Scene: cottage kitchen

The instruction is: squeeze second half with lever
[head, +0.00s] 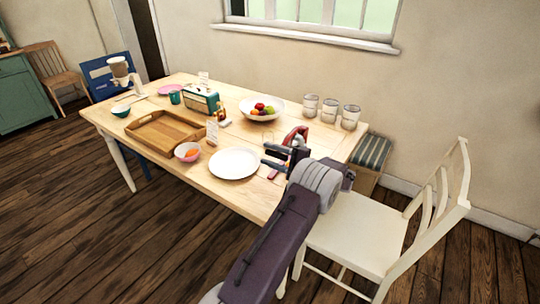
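My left gripper (268,156) reaches over the right part of the wooden table. Its two dark fingers point left and stand apart, with nothing clearly seen between them. A red device (297,134), perhaps the lever squeezer, stands just behind the gripper. The gripper and wrist hide much of it, so I cannot tell its lever's position or whether a fruit half is in it. A small orange-red patch (272,174) shows just below the fingers. My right gripper is not in view.
A white plate (234,163) lies left of the gripper on the table (232,196). A wooden tray (166,134), teal radio (201,99), white fruit bowl (261,115) and glass jars (330,110) stand around it. A white chair (361,235) stands close right of my arm.

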